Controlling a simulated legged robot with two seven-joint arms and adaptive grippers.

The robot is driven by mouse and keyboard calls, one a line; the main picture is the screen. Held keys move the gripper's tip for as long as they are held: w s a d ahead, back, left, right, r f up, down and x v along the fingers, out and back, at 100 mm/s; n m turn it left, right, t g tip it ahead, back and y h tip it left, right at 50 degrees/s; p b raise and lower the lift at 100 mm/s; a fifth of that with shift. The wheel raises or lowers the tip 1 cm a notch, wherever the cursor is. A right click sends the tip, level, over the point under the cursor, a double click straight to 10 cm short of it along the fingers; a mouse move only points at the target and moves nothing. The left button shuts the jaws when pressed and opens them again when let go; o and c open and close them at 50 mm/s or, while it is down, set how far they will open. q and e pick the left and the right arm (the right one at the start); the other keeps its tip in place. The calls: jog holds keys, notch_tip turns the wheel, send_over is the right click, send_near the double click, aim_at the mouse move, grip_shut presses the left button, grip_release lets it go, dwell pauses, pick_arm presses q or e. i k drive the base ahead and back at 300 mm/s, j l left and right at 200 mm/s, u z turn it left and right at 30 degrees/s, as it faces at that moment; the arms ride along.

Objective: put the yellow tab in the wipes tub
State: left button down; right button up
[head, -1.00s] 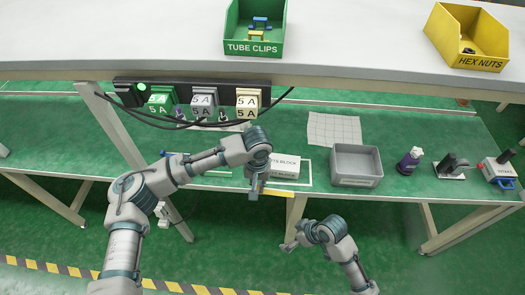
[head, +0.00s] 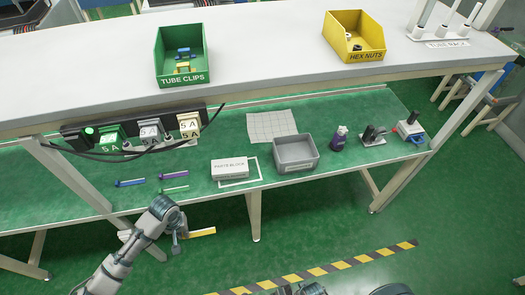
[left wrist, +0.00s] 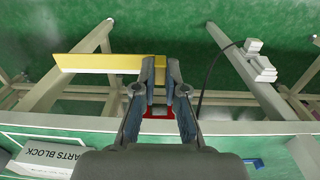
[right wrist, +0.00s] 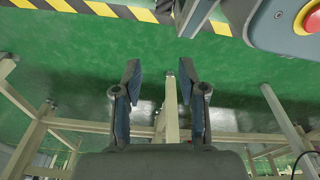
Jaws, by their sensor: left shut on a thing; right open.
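The yellow tab (head: 202,232) is a long flat strip, held level in front of the lower bench's front edge. My left gripper (head: 181,243) is shut on one end of it. In the left wrist view the tab (left wrist: 100,63) sticks out to the left from between the fingertips (left wrist: 160,70). A grey open tub (head: 295,152) stands on the green lower bench, right of and beyond my left gripper. It looks empty, and its label is too small to read. My right gripper shows in the right wrist view (right wrist: 160,80), open and empty over the floor.
A white parts block (head: 230,169) sits left of the tub. A green bin (head: 182,60) and yellow bin (head: 354,38) are on the upper shelf.

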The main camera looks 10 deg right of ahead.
aim_at(291, 159)
jog(key=i+l, duration=0.1)
jog(key=l, duration=0.65)
jog(key=i+l+u, duration=0.1)
jog(key=l, duration=1.45)
jog(key=i, duration=0.05)
